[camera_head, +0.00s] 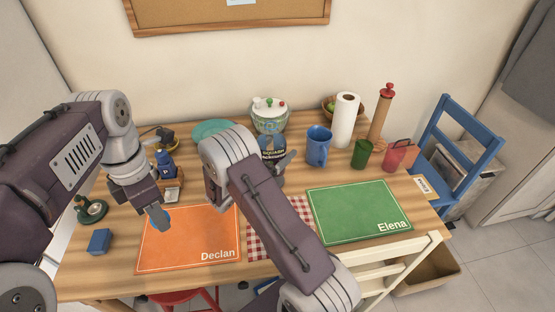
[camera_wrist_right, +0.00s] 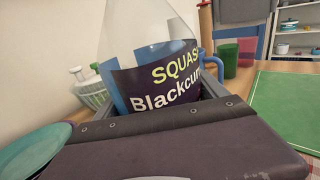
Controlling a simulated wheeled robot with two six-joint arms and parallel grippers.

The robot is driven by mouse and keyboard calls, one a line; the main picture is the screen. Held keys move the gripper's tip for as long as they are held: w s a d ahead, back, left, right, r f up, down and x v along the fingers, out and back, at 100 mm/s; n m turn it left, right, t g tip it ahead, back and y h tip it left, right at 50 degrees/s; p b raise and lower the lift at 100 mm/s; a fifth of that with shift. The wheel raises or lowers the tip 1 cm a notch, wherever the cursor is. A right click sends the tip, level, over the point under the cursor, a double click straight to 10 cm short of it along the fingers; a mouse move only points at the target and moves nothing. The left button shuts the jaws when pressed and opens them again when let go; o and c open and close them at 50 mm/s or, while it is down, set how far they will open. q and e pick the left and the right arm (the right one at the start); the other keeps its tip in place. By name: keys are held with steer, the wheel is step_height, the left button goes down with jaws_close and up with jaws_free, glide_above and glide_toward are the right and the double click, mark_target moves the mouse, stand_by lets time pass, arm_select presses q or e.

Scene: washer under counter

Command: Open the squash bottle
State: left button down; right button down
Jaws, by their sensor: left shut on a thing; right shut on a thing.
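The squash bottle (camera_head: 272,147) stands at the back middle of the table, partly hidden behind my right arm. In the right wrist view the bottle (camera_wrist_right: 165,82) is clear above, with a dark "Squash Blackcurrant" label; its top is out of frame. My right gripper (camera_wrist_right: 155,108) is shut around the bottle's labelled body. My left gripper (camera_head: 160,214) is over the left part of the orange mat, well away from the bottle. It is shut on a small blue thing (camera_head: 166,218) that looks like a cap. The bottle's neck cannot be made out.
The orange "Declan" mat (camera_head: 190,250) and green "Elena" mat (camera_head: 360,212) lie in front. A blue mug (camera_head: 318,146), paper roll (camera_head: 345,119), green cup (camera_head: 361,154) and red cup (camera_head: 394,157) stand right of the bottle. A teal plate (camera_head: 212,129) lies left of it.

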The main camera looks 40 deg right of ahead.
steer(key=shift+f+b, duration=0.45)
steer(key=shift+f, duration=1.5)
steer(key=shift+f, duration=0.1)
